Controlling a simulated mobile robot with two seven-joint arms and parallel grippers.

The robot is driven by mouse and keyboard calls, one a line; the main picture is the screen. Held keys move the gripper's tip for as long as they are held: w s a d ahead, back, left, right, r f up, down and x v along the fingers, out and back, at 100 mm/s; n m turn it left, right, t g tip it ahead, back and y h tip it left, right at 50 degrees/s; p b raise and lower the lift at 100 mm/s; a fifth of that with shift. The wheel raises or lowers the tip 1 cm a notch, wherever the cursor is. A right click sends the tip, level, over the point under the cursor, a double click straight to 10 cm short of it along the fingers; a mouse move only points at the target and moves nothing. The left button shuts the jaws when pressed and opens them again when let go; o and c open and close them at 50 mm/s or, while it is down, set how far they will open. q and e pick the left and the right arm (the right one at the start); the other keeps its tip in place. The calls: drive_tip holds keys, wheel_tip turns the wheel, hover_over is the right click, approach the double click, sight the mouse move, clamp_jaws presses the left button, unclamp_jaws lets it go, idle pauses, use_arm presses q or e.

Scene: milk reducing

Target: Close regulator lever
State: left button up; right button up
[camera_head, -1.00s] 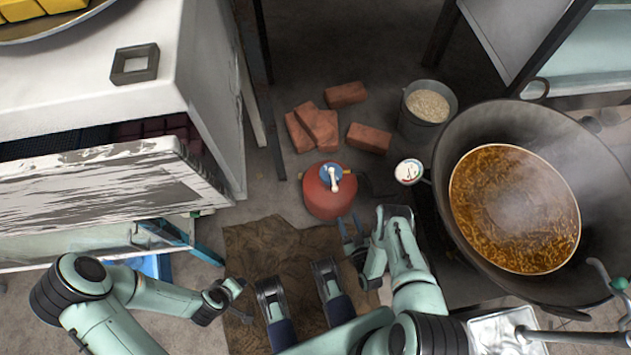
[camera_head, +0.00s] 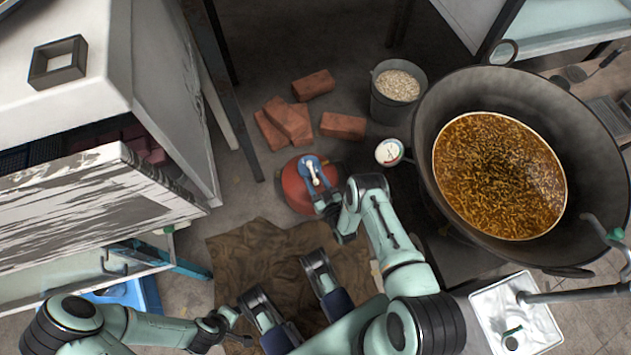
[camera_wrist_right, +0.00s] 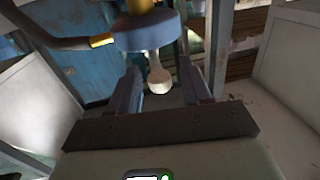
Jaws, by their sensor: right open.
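The red gas cylinder (camera_head: 297,190) stands on the floor with a blue regulator (camera_head: 308,163) on top. The regulator carries a white lever (camera_head: 314,178). My right gripper (camera_head: 322,196) is open at the near side of the regulator and partly covers the cylinder. In the right wrist view, the lever's rounded white end (camera_wrist_right: 158,76) lies between the two open fingers, below the blue regulator body (camera_wrist_right: 146,34). I cannot tell whether either finger touches it. My left gripper (camera_head: 239,325) is low at the left, away from the cylinder, with its fingers apart and empty.
A large wok (camera_head: 595,190) of brown food is at the right, with a round gauge (camera_head: 389,152) beside it. Several bricks (camera_head: 343,126) and a bucket (camera_head: 384,108) lie behind the cylinder. A white cabinet (camera_head: 160,70) is at the left. A brown cloth (camera_head: 237,260) covers the near floor.

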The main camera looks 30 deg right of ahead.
drive_tip(key=shift+w, duration=0.1)
clamp_jaws()
